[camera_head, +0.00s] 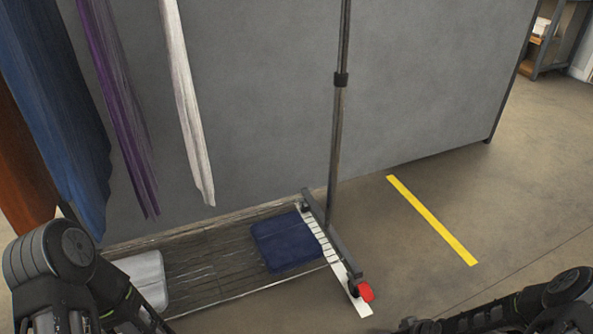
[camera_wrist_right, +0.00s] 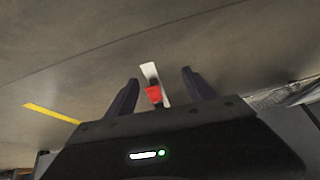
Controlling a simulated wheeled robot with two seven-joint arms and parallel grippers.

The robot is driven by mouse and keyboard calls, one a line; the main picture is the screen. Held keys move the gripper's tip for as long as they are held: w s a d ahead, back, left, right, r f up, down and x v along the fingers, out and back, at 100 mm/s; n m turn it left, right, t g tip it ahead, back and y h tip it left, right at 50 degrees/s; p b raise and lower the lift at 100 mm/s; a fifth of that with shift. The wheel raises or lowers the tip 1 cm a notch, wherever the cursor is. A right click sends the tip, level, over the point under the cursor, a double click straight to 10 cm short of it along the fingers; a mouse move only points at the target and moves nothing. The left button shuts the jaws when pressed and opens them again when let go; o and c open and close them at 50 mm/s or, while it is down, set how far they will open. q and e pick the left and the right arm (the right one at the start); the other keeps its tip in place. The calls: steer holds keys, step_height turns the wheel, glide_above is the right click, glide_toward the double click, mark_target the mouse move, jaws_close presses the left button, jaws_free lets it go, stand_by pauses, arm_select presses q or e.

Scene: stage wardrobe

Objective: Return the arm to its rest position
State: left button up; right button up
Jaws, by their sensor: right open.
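My right arm (camera_head: 540,305) comes in at the bottom right of the head view, low over the floor. In the right wrist view my right gripper (camera_wrist_right: 160,76) is open, its two dark fingers apart with nothing held between them. Beyond the gap show the red caster part (camera_wrist_right: 154,94) and a white strip (camera_wrist_right: 149,70). In the head view the red caster part (camera_head: 364,291) is at the near end of the rack's foot, apart from my right arm. My left arm (camera_head: 65,265) is at the bottom left; its gripper is out of view.
Blue, purple and white garments hang at left. A grey partition (camera_head: 430,80) stands behind. Floor near the yellow line (camera_head: 430,218) is clear.

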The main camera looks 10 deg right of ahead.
steer(key=s+a+r+m+g+y+p, duration=0.15)
steer(key=s+a+r+p, duration=0.25)
steer(key=a+r+p, duration=0.8)
steer(key=s+a+r+m+g+y+p, duration=0.15)
steer(key=s+a+r+p, duration=0.25)
steer(key=a+r+p, duration=0.75)
arm_select(q)
step_height(320, 180, up, 29)
steer(key=s+d+p, duration=0.1)
steer(key=s+p, duration=0.1)
steer(key=p, duration=0.2)
steer(key=shift+d+g, duration=0.3)
steer(key=shift+d, duration=0.05)
arm_select(e)
steer(key=s+a+r+m+g+h, duration=0.1)
steer(key=s+a+r+g, duration=0.1)
steer(key=s+r, duration=0.6)
step_height(320, 180, up, 4)
steer(key=shift+s+a+f+m, duration=0.1)
steer(key=shift+s+a+m, duration=0.15)
steer(key=shift+a, duration=0.25)
arm_select(q)
steer(key=shift+s, duration=0.1)
